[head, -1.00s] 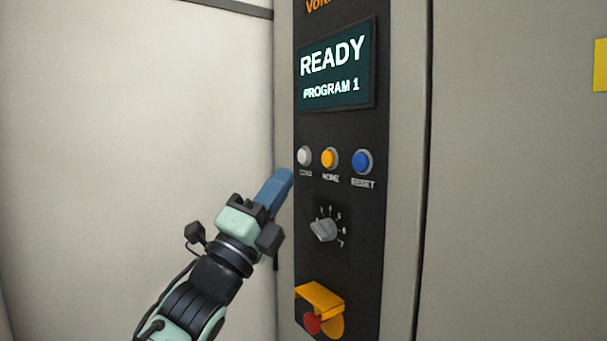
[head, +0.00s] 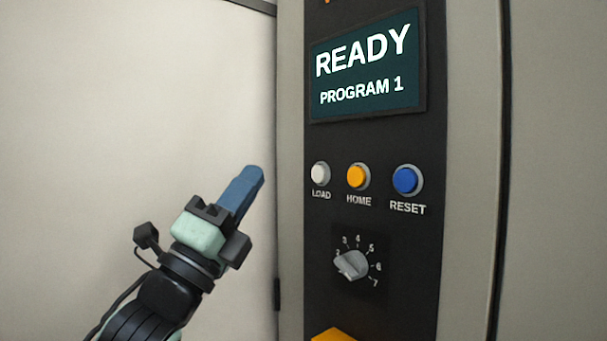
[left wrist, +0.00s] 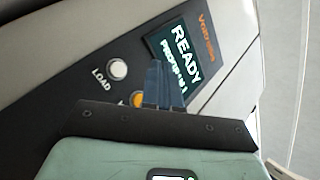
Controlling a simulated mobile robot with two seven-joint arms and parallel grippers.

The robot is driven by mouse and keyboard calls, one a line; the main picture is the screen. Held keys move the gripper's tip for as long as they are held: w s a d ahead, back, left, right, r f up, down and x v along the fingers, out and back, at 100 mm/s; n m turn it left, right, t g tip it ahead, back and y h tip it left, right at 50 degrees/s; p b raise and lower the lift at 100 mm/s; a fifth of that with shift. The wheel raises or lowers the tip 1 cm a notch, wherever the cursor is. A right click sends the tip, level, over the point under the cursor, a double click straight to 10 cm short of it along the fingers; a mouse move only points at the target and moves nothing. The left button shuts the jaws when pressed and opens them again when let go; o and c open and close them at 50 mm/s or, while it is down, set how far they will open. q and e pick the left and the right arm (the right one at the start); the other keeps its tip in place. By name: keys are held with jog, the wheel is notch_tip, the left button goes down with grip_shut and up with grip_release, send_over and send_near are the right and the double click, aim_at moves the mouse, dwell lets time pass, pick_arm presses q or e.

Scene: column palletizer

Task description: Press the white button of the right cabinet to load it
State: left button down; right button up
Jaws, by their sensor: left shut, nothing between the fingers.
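The white button (head: 320,174), labelled LOAD, sits at the left of a row of buttons on the cabinet's black control panel (head: 318,260). It also shows in the left wrist view (left wrist: 117,70). My left gripper (head: 254,175) is shut and empty, its blue fingers pointing up and right. In the head view the fingertips are left of the white button, apart from it. In the left wrist view the fingers (left wrist: 158,85) appear right of the white button and partly cover the orange button and the screen. My right gripper is not in view.
The orange HOME button (head: 358,176) and blue RESET button (head: 407,180) are right of the white one. A screen (head: 368,66) above reads READY, PROGRAM 1. A grey knob (head: 351,265) and a yellow part (head: 333,335) are below. Pale wall lies to the left.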

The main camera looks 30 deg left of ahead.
aim_at(319, 174)
pick_arm(q)
jog(key=shift+w+a, duration=0.2)
jog(key=shift+a, duration=0.2)
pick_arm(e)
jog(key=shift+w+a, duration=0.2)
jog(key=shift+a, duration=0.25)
pick_arm(q)
jog(key=shift+w+d, duration=0.1)
jog(key=w+d+p, duration=0.3)
jog(key=w, duration=0.5)
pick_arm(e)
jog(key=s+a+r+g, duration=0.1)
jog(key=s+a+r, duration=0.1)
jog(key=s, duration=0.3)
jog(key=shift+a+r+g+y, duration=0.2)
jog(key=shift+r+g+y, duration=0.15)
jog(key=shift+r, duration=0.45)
pick_arm(q)
jog(key=shift+d, duration=0.1)
dwell(0.4)
jog(key=shift+w+d, duration=0.2)
jog(key=shift+w, duration=0.15)
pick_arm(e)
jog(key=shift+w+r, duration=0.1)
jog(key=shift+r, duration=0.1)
